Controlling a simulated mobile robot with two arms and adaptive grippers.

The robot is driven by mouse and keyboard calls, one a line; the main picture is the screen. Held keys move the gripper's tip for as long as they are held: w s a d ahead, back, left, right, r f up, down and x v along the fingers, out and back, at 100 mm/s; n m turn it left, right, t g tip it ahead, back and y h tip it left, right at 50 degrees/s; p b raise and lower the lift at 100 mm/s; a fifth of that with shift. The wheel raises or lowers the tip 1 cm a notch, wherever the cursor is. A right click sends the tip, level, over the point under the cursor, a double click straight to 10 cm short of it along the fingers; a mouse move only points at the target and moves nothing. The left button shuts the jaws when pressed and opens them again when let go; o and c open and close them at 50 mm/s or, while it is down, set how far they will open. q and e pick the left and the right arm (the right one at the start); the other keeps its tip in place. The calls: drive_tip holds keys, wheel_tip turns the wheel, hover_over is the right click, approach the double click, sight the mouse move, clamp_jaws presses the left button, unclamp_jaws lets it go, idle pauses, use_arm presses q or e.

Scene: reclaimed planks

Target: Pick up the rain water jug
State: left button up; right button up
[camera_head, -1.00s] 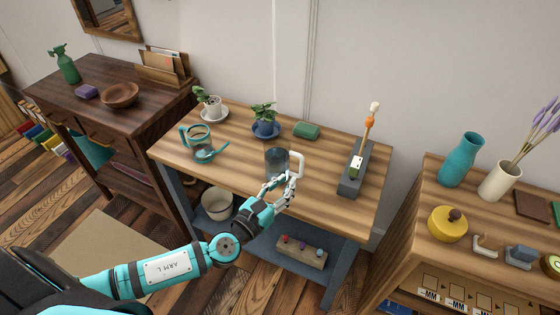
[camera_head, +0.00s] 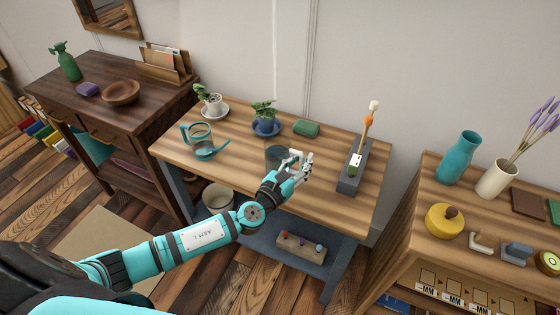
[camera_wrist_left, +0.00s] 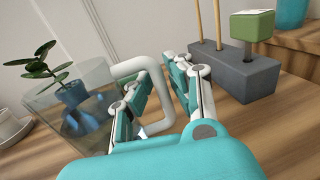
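The jug (camera_head: 274,157) is a clear, bluish-grey vessel standing upright on the plank-topped bench (camera_head: 232,150). In the left wrist view the jug (camera_wrist_left: 95,130) is at the left, with its white handle (camera_wrist_left: 158,122) pointing toward my fingers. My left gripper (camera_head: 300,161) is at the jug's right side, by the handle. In the wrist view the left gripper's fingers (camera_wrist_left: 158,75) are apart, with part of the handle showing between them. I cannot tell whether either finger touches it. My right gripper is not in view.
Behind the jug are a plant in a blue pot (camera_head: 265,121) and a green case (camera_head: 306,129). A grey block with upright sticks (camera_head: 349,181) stands to the right. The bench front is clear.

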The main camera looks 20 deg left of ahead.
sight(302, 156)
use_arm(q)
clamp_jaws()
drive_tip(key=shift+r, duration=0.25)
idle(0.3)
drive_tip(key=shift+r+p, duration=0.95)
drive_tip(key=shift+r, duration=0.75)
drive_tip(key=shift+s+f, duration=0.15)
drive_tip(key=shift+s, duration=0.1)
drive_tip(key=s+d+r+b, duration=0.1)
drive_tip(key=s, duration=1.4)
drive_tip(key=shift+r, duration=0.25)
drive_tip(key=shift+s, duration=0.1)
